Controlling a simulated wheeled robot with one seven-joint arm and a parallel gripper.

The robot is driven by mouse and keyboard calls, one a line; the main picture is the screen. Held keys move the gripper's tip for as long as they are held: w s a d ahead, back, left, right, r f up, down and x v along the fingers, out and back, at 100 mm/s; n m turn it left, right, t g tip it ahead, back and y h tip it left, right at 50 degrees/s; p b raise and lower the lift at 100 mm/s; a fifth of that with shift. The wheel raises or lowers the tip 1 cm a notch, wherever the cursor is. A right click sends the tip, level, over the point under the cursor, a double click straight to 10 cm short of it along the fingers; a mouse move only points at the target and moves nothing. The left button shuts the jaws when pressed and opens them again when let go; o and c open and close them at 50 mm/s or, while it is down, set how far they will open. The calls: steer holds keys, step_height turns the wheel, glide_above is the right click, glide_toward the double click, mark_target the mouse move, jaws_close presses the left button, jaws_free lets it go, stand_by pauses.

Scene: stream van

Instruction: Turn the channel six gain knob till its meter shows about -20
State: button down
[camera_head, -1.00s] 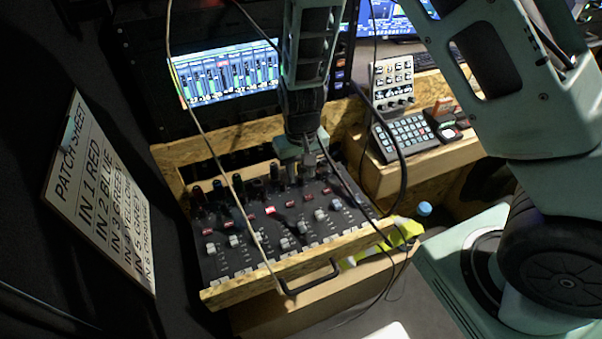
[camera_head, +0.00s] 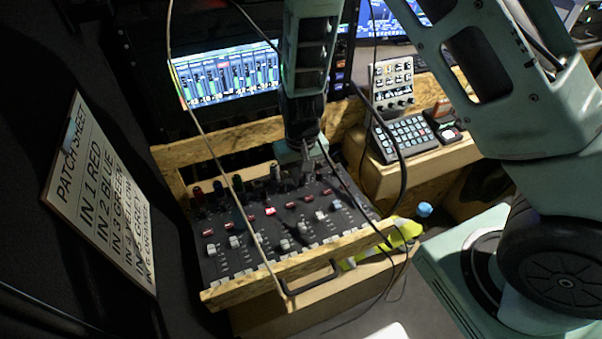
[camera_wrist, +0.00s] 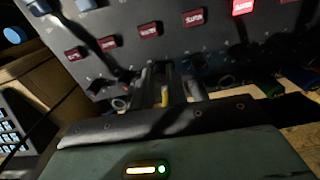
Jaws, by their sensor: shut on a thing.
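The mixer (camera_head: 265,255) has rows of knobs, red labels and faders, and sits in a wooden tray. My gripper (camera_head: 307,170) points down at the mixer's back edge, right of the middle. In the wrist view its fingers (camera_wrist: 167,88) are close together at the panel, with a yellow piece showing by them. They are shut on a small knob, which they mostly hide; its channel number cannot be read. The meter screen (camera_head: 228,75) behind shows blue-green bars; the channel six value is too small to read.
A patch sheet (camera_head: 98,190) leans at the left. A cable (camera_head: 222,165) crosses in front of the mixer and a black cable (camera_head: 397,155) loops right of my gripper. A keypad (camera_head: 405,136) stands at the right. A black handle (camera_head: 312,278) is on the tray's front.

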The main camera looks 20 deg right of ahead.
mark_target(301, 178)
steer(key=m+p, duration=0.2)
steer(key=m, duration=0.3)
steer(key=shift+r+p, duration=0.15)
steer(key=shift+p, duration=0.25)
steer(key=shift+m+p, duration=0.75)
steer(key=shift+m, duration=0.95)
steer(key=c, duration=1.4)
jaws_free()
step_height(301, 178, up, 17)
steer(key=shift+r, duration=0.1)
